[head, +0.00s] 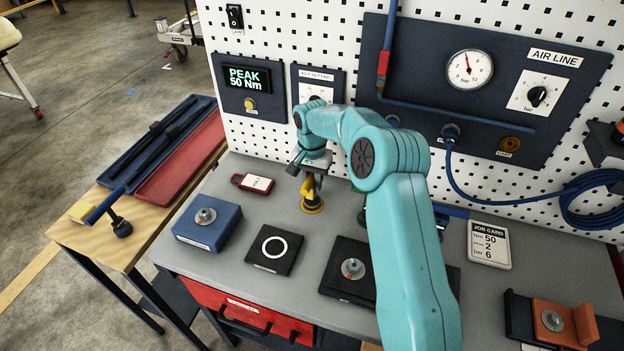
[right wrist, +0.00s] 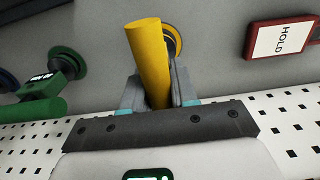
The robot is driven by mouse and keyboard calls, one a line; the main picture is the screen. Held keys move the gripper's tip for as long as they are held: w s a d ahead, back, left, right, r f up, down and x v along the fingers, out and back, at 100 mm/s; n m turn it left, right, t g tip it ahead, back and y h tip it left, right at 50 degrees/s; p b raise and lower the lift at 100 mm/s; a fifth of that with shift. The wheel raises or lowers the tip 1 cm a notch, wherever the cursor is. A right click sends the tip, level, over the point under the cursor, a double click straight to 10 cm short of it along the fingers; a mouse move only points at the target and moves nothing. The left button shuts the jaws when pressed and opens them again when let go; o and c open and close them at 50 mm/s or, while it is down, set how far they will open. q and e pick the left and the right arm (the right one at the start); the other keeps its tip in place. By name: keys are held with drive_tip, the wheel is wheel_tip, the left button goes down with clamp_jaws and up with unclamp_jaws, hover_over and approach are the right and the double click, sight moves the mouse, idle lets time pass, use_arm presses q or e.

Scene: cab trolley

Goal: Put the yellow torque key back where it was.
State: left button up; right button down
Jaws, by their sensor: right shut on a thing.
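The yellow torque key (head: 310,198) is upright or nearly so at the back of the grey bench, below the key setting panel (head: 318,86). My right gripper (head: 309,177) is above it and shut on its upper part. In the right wrist view the yellow handle (right wrist: 149,55) stands between the two fingers (right wrist: 152,95), with a round yellow-rimmed end behind it. I cannot tell whether that end touches the bench. A green key (right wrist: 60,78) is beside it, partly hidden behind my arm in the head view. My left gripper is not in view.
A red HOLD tag (head: 252,183) lies left of the key. In front are a blue block (head: 207,222), a black plate with a white ring (head: 274,249) and a dark block (head: 345,272). The pegboard (head: 272,40) rises close behind. A job card (head: 489,245) lies right.

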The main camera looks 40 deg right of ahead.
drive_tip(key=shift+a, duration=0.15)
drive_tip(key=shift+f, duration=0.1)
drive_tip(key=c, duration=0.9)
unclamp_jaws()
wheel_tip(320, 180, up, 12)
drive_tip(key=shift+r+b, duration=0.1)
drive_tip(key=shift+b, duration=0.3)
drive_tip(key=shift+r, duration=0.1)
drive_tip(key=shift+s, duration=0.15)
